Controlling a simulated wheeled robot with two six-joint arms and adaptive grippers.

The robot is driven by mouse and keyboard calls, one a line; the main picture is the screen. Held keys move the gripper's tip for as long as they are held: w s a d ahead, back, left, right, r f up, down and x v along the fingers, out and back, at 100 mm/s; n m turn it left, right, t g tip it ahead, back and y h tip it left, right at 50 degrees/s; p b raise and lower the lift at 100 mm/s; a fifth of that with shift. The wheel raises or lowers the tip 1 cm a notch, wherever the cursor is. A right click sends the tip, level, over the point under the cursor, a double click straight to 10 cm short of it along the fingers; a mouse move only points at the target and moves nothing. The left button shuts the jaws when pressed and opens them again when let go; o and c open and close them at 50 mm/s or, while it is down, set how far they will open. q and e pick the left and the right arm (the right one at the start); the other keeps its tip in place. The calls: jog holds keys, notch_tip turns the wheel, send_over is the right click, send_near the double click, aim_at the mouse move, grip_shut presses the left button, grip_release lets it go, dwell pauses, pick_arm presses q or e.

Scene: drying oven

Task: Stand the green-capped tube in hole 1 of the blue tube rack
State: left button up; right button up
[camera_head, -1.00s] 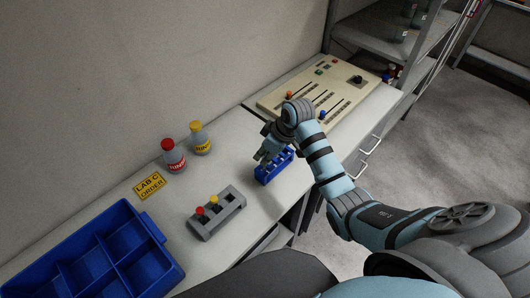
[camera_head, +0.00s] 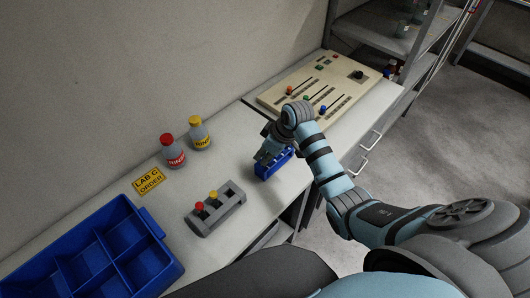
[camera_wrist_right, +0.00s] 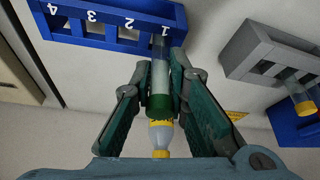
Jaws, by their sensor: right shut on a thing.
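The blue tube rack (camera_head: 277,166) stands on the bench in the head view, partly hidden by my right gripper (camera_head: 266,153). In the right wrist view the rack (camera_wrist_right: 95,35) carries the numbers 1 to 4. There my right gripper (camera_wrist_right: 161,78) is shut on the green-capped tube (camera_wrist_right: 160,74), a clear tube with a dark green cap (camera_wrist_right: 159,104). The tube's far end meets the rack at the number 1. I cannot tell how deep it sits in hole 1. My left gripper is not in view.
A grey rack (camera_head: 231,209) with a red-capped and a yellow-capped tube stands left of the blue rack. Two bottles (camera_head: 173,157) (camera_head: 200,138) stand near the wall. A blue divided bin (camera_head: 150,219) is at lower left, a control panel (camera_head: 275,97) behind.

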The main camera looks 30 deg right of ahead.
jog(key=shift+f+b, duration=0.4)
jog(key=shift+f, duration=0.6)
jog(key=o, duration=0.8)
jog(key=shift+r, duration=0.2)
jog(key=v, duration=1.1)
jog(key=shift+s+d+r, duration=0.15)
jog(key=shift+r, duration=0.2)
